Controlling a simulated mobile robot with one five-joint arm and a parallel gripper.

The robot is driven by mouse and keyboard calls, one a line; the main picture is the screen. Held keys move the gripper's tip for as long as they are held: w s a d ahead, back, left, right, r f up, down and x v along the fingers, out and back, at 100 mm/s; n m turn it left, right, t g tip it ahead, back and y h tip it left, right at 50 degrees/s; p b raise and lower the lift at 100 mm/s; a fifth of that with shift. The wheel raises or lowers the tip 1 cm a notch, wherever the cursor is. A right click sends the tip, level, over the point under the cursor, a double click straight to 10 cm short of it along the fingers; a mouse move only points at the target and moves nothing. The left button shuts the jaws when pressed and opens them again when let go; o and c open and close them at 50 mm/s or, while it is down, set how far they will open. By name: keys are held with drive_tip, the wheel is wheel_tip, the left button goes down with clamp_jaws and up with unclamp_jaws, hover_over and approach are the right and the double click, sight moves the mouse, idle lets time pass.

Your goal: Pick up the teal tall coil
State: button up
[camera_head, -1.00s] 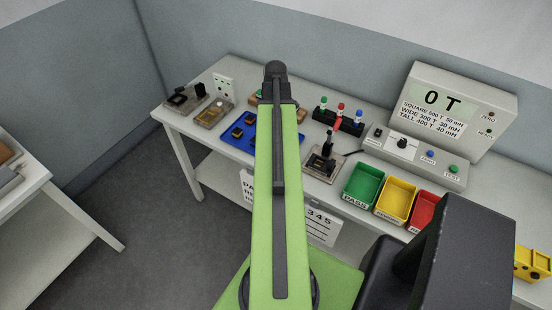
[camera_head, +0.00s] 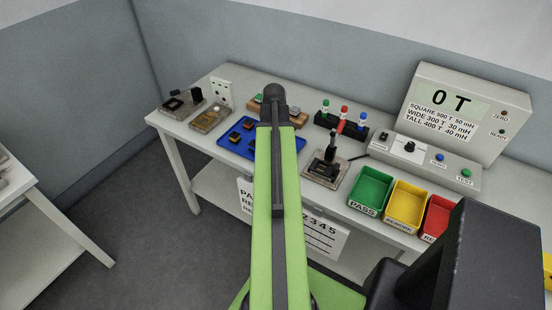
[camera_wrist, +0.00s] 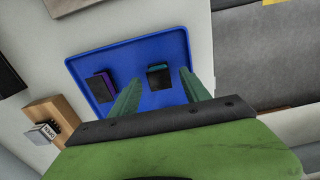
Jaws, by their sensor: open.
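A dark coil with a teal edge (camera_wrist: 159,76) sits on the blue tray (camera_wrist: 90,62) in the wrist view; it looks like the teal tall coil, though its height is hard to judge from above. My gripper (camera_wrist: 158,80) is open, with one green finger on each side of this coil in the picture. I cannot tell how far above it the fingertips are. A purple and black coil (camera_wrist: 102,87) lies to its left, outside the fingers. In the head view my arm hides part of the blue tray (camera_head: 228,147), and my gripper is not clearly visible.
A wooden block (camera_wrist: 42,110) stands left of the tray in the wrist view. On the bench, a black test fixture (camera_head: 325,170) and green (camera_head: 370,188), yellow (camera_head: 405,204) and red (camera_head: 437,215) bins stand to the right. A meter box (camera_head: 465,105) is behind them.

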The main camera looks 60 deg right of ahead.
clamp_jaws()
idle(0.3)
